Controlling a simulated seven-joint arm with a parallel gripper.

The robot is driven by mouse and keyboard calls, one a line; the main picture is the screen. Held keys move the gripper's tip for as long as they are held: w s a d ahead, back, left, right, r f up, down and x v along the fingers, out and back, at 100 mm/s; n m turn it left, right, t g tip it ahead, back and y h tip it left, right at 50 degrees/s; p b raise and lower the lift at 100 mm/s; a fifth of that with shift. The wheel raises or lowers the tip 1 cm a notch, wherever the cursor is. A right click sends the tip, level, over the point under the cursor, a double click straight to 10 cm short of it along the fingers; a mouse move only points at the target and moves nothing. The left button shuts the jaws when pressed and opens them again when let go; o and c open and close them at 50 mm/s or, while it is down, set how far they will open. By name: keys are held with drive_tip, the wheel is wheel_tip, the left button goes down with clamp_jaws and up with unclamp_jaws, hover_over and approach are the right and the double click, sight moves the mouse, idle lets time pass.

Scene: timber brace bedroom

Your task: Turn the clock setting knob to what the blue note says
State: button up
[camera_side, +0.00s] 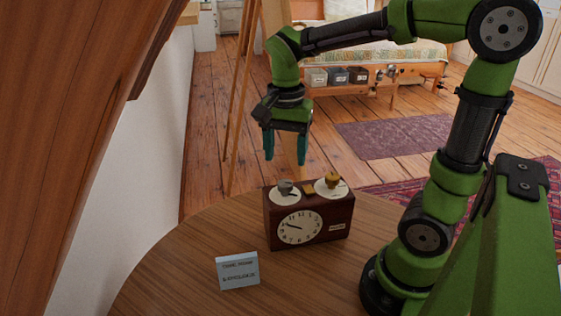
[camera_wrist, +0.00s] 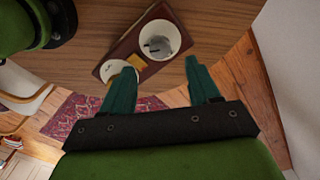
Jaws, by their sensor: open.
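A dark wooden clock (camera_side: 310,226) stands upright on the round table, its white face (camera_side: 299,229) toward the side camera. On its top are two white dials, one with a grey knob (camera_side: 286,187) on the left and one with a brass knob (camera_side: 332,179) on the right. In the wrist view the grey knob (camera_wrist: 157,45) shows on its dial, and the other dial (camera_wrist: 120,74) is partly covered by a finger. A blue note (camera_side: 238,270) stands on the table in front; its lettering is too small to read surely. My gripper (camera_side: 286,147) is open and empty above the clock, fingers downward.
The wooden table top (camera_side: 185,262) is clear around the clock and note. A sloping timber brace (camera_side: 75,110) and white wall are at the left. Thin wooden legs (camera_side: 238,110) rise behind the table. A bed and rugs lie farther back.

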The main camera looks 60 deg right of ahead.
sight(285, 182)
wheel_tip(285, 182, down, 7)
idle(0.3)
drive_tip(key=c, duration=1)
drive_tip(key=shift+c, duration=0.2)
drive_tip(key=shift+n, duration=0.4)
